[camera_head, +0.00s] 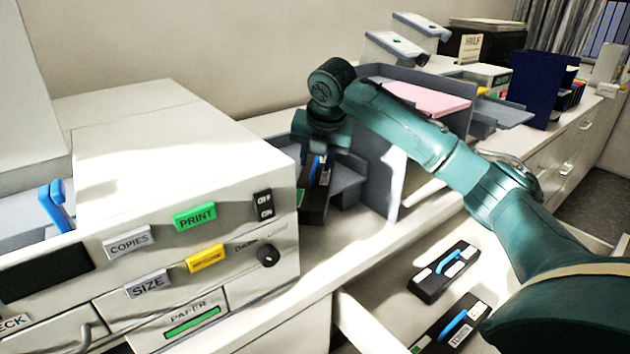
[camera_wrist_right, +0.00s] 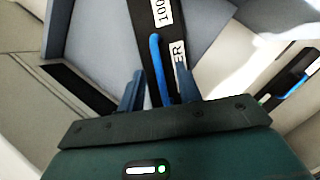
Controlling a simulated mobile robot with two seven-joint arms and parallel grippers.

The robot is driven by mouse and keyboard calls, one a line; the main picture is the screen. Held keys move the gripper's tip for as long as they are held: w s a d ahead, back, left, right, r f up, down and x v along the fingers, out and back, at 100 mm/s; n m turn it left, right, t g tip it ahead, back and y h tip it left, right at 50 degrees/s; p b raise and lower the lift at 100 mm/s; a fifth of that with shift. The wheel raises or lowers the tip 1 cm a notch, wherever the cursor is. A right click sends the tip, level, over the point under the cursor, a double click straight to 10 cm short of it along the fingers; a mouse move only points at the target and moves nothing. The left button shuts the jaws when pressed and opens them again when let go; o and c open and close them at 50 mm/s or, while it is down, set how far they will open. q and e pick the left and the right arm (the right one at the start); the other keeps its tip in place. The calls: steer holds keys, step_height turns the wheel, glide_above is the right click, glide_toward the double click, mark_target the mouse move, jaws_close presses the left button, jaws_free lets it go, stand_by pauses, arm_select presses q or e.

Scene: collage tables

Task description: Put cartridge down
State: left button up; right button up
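A black cartridge (camera_head: 313,207) with a blue handle and white labels is on the counter between the copier and the grey organizer. In the right wrist view the cartridge (camera_wrist_right: 142,18) runs away from my right gripper (camera_wrist_right: 160,72). The two fingers stand apart on either side of the blue handle (camera_wrist_right: 157,62), with gaps visible. In the head view my right gripper (camera_head: 317,155) is at the top of the cartridge and is mostly hidden by its own wrist. My left gripper is not in view.
The white copier (camera_head: 235,265) stands close on the left, and the grey organizer (camera_head: 375,165) with pink paper close on the right. An open drawer (camera_head: 375,325) below holds two more black cartridges (camera_head: 430,288) (camera_head: 440,335) with blue handles. Dark blue binders (camera_head: 537,92) stand further back.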

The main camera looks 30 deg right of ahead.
jaws_close()
stand_by(0.3)
steer(key=shift+r, duration=0.1)
stand_by(1.0)
